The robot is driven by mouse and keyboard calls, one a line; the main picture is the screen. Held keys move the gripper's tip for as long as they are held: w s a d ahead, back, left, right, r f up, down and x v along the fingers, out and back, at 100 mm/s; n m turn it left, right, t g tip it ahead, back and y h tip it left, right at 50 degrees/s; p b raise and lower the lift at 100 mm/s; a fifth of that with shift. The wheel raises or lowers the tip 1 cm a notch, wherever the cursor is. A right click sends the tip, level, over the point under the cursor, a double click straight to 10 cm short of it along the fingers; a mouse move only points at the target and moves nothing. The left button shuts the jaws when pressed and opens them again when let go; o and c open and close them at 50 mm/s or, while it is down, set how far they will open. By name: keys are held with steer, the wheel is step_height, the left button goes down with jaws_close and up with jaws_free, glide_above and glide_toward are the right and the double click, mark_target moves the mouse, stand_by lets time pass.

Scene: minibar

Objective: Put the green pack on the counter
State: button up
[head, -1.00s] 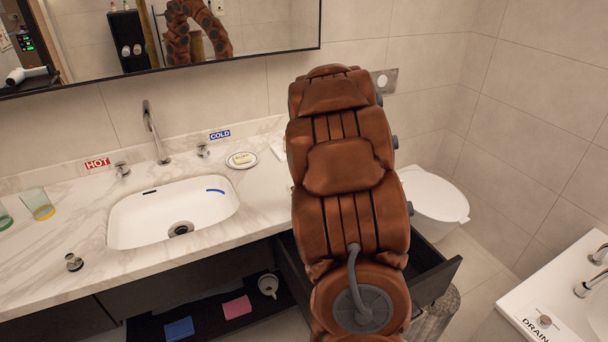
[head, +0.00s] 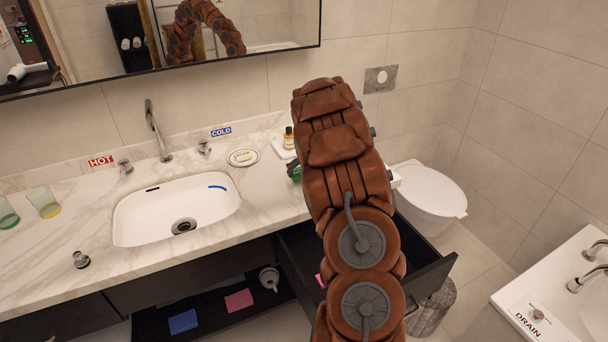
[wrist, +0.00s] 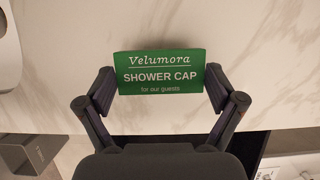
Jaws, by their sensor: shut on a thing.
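The green pack (wrist: 160,73), a flat box marked "Velumora Shower Cap", is held between the two fingertips of my gripper (wrist: 161,90) in the wrist view. It is over the white marble counter (wrist: 60,65), near the front edge. I cannot tell whether the pack touches the surface. In the head view the counter (head: 262,195) runs around the sink, and a small green bit of the pack (head: 295,173) shows at the left side of my arm. My arm hides most of the gripper there.
A soap dish (head: 242,158) and a small bottle (head: 289,139) on a white tray stand at the back of the counter. An open drawer (head: 432,277) juts out below. The sink (head: 175,212) is to the left, with glasses (head: 43,202) beyond. A toilet (head: 430,190) is at right.

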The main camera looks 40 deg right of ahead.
steer(key=shift+w+d+f, duration=0.15)
steer(key=shift+w+f, duration=0.05)
steer(key=shift+w, duration=0.05)
steer(key=shift+f+p, duration=0.7)
steer(key=shift+f, duration=0.9)
steer(key=o, duration=0.5)
steer(key=shift+f, duration=0.15)
